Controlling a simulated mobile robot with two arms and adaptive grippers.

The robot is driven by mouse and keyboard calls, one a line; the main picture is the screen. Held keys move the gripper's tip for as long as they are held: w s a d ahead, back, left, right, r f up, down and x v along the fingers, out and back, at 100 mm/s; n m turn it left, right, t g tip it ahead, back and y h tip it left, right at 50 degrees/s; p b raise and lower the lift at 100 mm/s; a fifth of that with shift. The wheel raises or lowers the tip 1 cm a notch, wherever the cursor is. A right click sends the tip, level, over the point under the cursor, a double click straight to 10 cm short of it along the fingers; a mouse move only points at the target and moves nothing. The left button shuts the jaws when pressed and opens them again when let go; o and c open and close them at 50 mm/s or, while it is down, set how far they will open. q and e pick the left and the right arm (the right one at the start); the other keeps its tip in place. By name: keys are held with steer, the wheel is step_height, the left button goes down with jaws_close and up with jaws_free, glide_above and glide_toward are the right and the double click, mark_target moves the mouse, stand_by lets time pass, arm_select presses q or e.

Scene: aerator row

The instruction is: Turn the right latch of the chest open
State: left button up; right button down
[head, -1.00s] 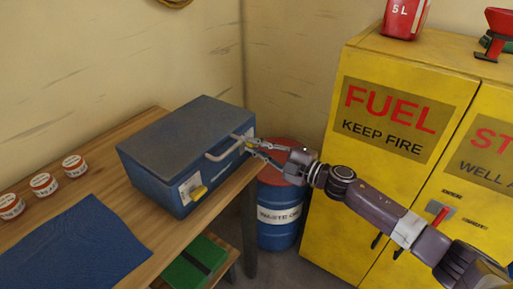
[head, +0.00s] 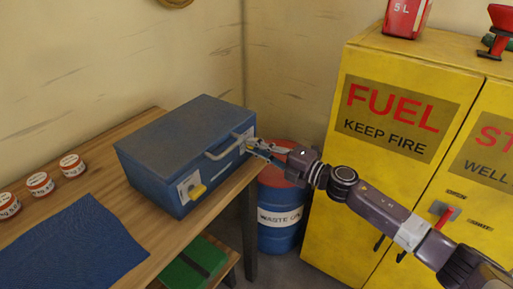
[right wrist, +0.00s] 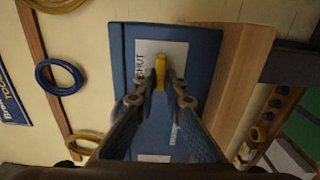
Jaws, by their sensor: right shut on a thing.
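The blue metal chest (head: 180,140) stands lid down on the wooden bench, its front facing the bench's right edge. Its right latch is mostly hidden by my gripper in the head view; in the right wrist view its yellow lever (right wrist: 160,68) shows upright in the picture, on a white plate with lettering that seems to read SHUT. My right gripper (head: 252,147) is at the chest's front, its fingers shut on this lever from both sides. The other yellow latch (head: 197,191) and the grey handle (head: 223,152) are free of the gripper. My left gripper is not in view.
The wooden bench (head: 118,178) also holds a blue mat (head: 70,245) and several small tins (head: 40,184) at left. A waste oil drum (head: 280,225) stands beyond the bench, beside a yellow fuel cabinet (head: 335,215). A green case (head: 190,265) lies on the lower shelf.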

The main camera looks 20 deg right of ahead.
steer(key=c, duration=2)
jaws_free()
steer(key=shift+a, duration=0.1)
steer(key=shift+s, duration=0.1)
steer(key=v, duration=1.2)
